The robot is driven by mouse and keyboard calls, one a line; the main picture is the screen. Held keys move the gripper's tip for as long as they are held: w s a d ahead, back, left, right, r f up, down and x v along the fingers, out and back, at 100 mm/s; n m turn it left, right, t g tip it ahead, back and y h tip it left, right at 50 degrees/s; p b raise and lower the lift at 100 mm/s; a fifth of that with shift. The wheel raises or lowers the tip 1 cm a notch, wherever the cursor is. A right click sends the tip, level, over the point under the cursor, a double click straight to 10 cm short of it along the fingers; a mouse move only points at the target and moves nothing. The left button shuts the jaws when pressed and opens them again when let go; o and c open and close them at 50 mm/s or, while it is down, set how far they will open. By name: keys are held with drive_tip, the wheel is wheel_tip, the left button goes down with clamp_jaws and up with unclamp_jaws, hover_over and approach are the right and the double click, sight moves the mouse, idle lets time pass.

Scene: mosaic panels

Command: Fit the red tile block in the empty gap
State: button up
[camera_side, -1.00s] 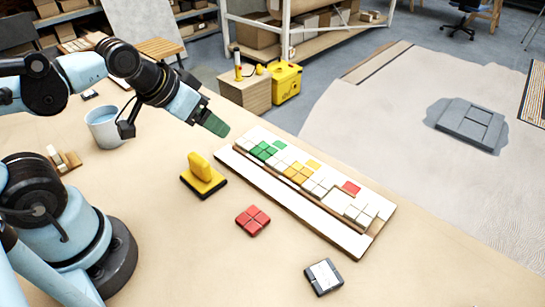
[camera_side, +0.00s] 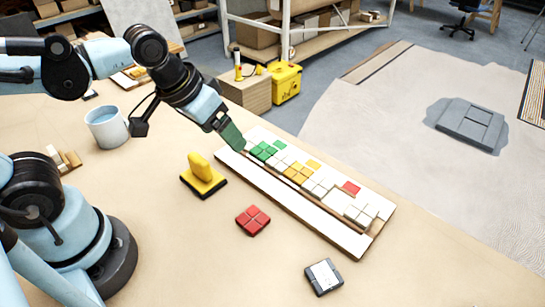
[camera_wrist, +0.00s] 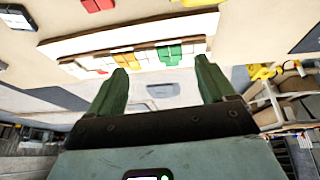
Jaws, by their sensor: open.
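The red tile block (camera_side: 253,220), a square of red tiles, lies flat on the table in front of the panel; part of it also shows at the top of the wrist view (camera_wrist: 98,4). The mosaic panel (camera_side: 300,208) is a long wooden-edged board with white, green, yellow and red tiles. A gap shows in its tile row near the lone red tile (camera_side: 350,188). My gripper (camera_side: 238,146) is over the panel's far left end, apart from the red block. In the wrist view its two green fingers (camera_wrist: 160,75) are spread with nothing between them.
A yellow-handled tool on a black base (camera_side: 203,176) stands between my arm and the panel. A small dark box (camera_side: 323,277) lies at the front. A blue mug (camera_side: 105,127) stands at left. The table around the red block is clear.

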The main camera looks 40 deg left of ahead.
drive_tip(key=s+d+f+g, duration=0.1)
drive_tip(key=s+d+g, duration=0.3)
drive_tip(key=d, duration=0.7)
drive_tip(key=g, duration=0.1)
hover_over(251, 219)
drive_tip(key=shift+y, duration=0.4)
drive_tip(key=shift+s+d+f, duration=0.15)
drive_tip(key=shift+d+f, duration=0.05)
drive_tip(key=shift+f, duration=1.6)
drive_tip(key=shift+s+d+f, duration=0.1)
drive_tip(key=shift+d+f, duration=0.05)
drive_tip(key=shift+f, duration=1.6)
drive_tip(key=shift+w+a+f, duration=0.1)
drive_tip(key=shift+a+f, duration=0.05)
drive_tip(key=shift+f, duration=1.15)
drive_tip(key=shift+w+a+f, duration=0.1)
drive_tip(key=shift+a+f, duration=0.05)
drive_tip(key=shift+f, duration=1.15)
drive_tip(key=c, duration=1.2)
